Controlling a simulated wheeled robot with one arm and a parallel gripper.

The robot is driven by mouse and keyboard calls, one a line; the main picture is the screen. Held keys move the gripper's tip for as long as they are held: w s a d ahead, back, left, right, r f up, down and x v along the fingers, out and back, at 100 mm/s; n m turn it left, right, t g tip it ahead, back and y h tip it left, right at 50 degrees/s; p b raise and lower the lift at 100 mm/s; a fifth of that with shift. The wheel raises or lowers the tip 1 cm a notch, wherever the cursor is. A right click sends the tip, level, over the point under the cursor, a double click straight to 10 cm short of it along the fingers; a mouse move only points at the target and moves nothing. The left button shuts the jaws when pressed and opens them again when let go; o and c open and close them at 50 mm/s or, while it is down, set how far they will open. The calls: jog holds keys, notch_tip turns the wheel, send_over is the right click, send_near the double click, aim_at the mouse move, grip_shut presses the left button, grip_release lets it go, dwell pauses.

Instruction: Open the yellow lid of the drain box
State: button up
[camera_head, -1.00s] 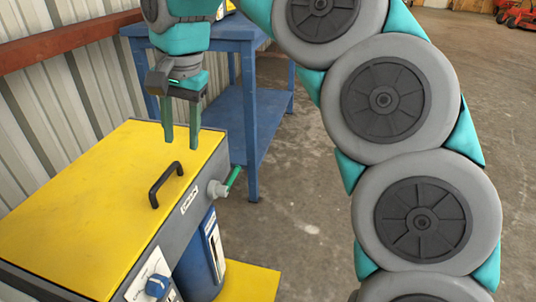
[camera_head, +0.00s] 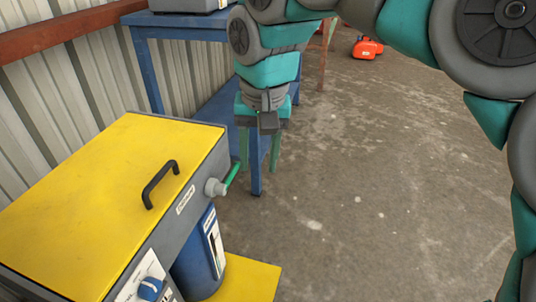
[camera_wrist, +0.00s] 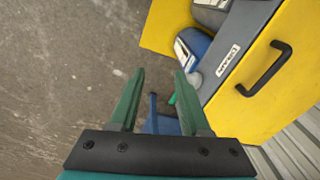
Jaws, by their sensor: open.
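The drain box's yellow lid (camera_head: 105,195) lies flat and shut on the grey box (camera_head: 185,212) at the left of the head view. A black bar handle (camera_head: 158,184) stands near the lid's right edge. In the wrist view the lid (camera_wrist: 265,85) and handle (camera_wrist: 266,70) are at the right. My gripper (camera_head: 259,168) points down, open and empty, to the right of the box, over the floor side and apart from the handle. In the wrist view its two green fingers (camera_wrist: 157,88) are spread, with nothing between them.
A green-handled valve (camera_head: 228,180) sticks out of the box's right side. A blue canister (camera_head: 203,255) stands below it, by a yellow base plate (camera_head: 250,278). A blue table (camera_head: 150,70) stands behind, near a corrugated wall.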

jog(key=shift+s+d+f, duration=0.1)
jog(key=shift+d+f, duration=0.05)
jog(key=shift+d, duration=0.15)
